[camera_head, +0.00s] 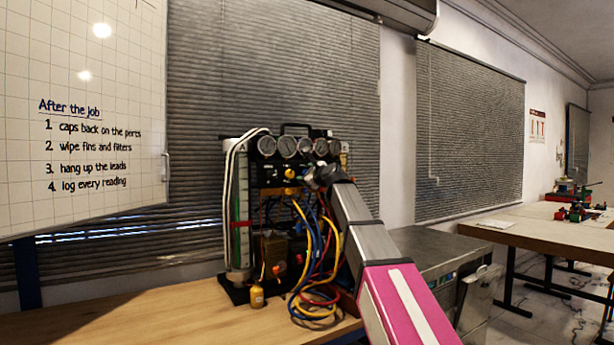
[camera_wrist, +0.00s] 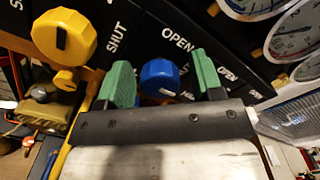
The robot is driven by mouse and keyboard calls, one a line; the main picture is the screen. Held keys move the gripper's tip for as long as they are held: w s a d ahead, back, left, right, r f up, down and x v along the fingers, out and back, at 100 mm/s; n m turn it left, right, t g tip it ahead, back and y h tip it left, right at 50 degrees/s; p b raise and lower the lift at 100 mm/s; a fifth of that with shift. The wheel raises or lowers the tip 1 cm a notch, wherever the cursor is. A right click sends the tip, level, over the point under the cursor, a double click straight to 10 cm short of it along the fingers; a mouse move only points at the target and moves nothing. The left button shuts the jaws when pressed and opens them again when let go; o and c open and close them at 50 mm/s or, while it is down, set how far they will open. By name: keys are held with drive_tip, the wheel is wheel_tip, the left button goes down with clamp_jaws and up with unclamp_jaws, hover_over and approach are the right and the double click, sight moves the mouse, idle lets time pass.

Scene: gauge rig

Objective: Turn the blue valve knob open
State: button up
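The blue valve knob (camera_wrist: 160,77) shows in the wrist view on a black panel (camera_wrist: 145,38) lettered SHUT and OPEN. The OPEN lettering is just beyond the knob, and SHUT is to its upper left. My gripper (camera_wrist: 163,68) is open, its green fingers one on each side of the knob with a gap visible on both sides. The knob's lower part is hidden behind the gripper's dark front edge. In the head view, my gripper (camera_head: 318,176) is at the front of the gauge rig (camera_head: 283,148), and the blue knob cannot be made out there.
A yellow knob (camera_wrist: 64,36) is left of my left finger. Round gauges (camera_head: 287,147) line the rig's top. Blue, yellow and red hoses (camera_head: 313,285) hang in front of it onto the wooden bench (camera_head: 185,310).

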drive_tip(key=c, duration=0.8)
drive_tip(key=shift+n, duration=0.4)
drive_tip(key=n, duration=0.3)
drive_tip(key=shift+n, duration=0.4)
drive_tip(key=n, duration=0.9)
drive_tip(key=shift+r, duration=0.1)
drive_tip(key=n, duration=0.4)
drive_tip(key=shift+n, duration=0.3)
